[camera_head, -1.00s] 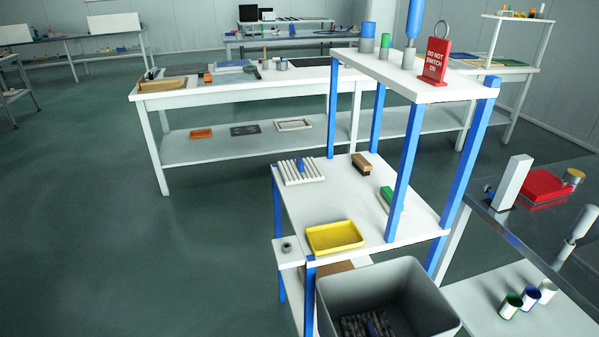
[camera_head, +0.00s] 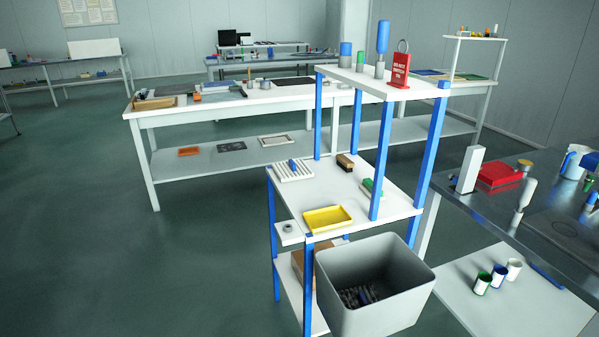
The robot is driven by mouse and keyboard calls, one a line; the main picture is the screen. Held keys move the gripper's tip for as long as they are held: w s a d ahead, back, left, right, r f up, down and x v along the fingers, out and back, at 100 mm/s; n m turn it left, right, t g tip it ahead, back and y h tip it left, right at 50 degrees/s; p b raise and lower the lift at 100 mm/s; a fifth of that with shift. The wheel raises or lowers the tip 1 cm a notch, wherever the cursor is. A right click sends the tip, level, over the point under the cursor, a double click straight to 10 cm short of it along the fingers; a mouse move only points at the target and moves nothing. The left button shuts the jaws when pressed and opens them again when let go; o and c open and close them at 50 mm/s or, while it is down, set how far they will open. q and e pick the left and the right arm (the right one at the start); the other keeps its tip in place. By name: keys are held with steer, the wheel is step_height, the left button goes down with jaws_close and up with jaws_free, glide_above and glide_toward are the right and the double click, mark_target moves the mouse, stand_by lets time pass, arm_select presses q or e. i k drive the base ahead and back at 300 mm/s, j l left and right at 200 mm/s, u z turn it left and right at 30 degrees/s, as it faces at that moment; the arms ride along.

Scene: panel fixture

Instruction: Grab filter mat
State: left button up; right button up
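No gripper or arm of mine shows. I cannot tell for certain which thing is the filter mat. A flat dark grey patterned piece (camera_head: 232,147) lies on the lower shelf of the long white table, and it looks most like a mat. To its right lies a pale rectangular frame (camera_head: 259,142) with a grey middle. To its left is an orange tray (camera_head: 188,152). A flat black sheet (camera_head: 295,81) lies on the tabletop above.
A blue-post shelf cart (camera_head: 428,160) stands in front, with a yellow tray (camera_head: 328,219) and a ribbed white rack (camera_head: 293,172). A grey bin (camera_head: 390,290) is beside it. A dark-topped bench (camera_head: 480,205) stands at right. Open floor (camera_head: 120,270) lies at left.

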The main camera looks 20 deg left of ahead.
mark_target(292, 170)
steer(key=k+z, duration=0.1)
steer(key=z, duration=1.05)
steer(key=j+z, duration=0.1)
steer(key=z, duration=0.6)
steer(key=j+z, duration=0.15)
steer(key=z, duration=0.2)
steer(key=k+j, duration=0.15)
steer(key=j, duration=0.25)
steer(key=k+j, duration=0.15)
steer(key=j, duration=0.2)
steer(key=k+j, duration=0.1)
steer(key=j, duration=0.3)
steer(key=k+j, duration=0.15)
steer(key=j, duration=0.2)
steer(key=k+j, duration=0.15)
steer(key=j, duration=0.25)
steer(key=k+j, duration=0.15)
steer(key=j, duration=0.2)
steer(key=k+j, duration=0.15)
steer(key=j, duration=0.25)
steer(key=k+j, duration=0.15)
steer(key=j, duration=0.2)
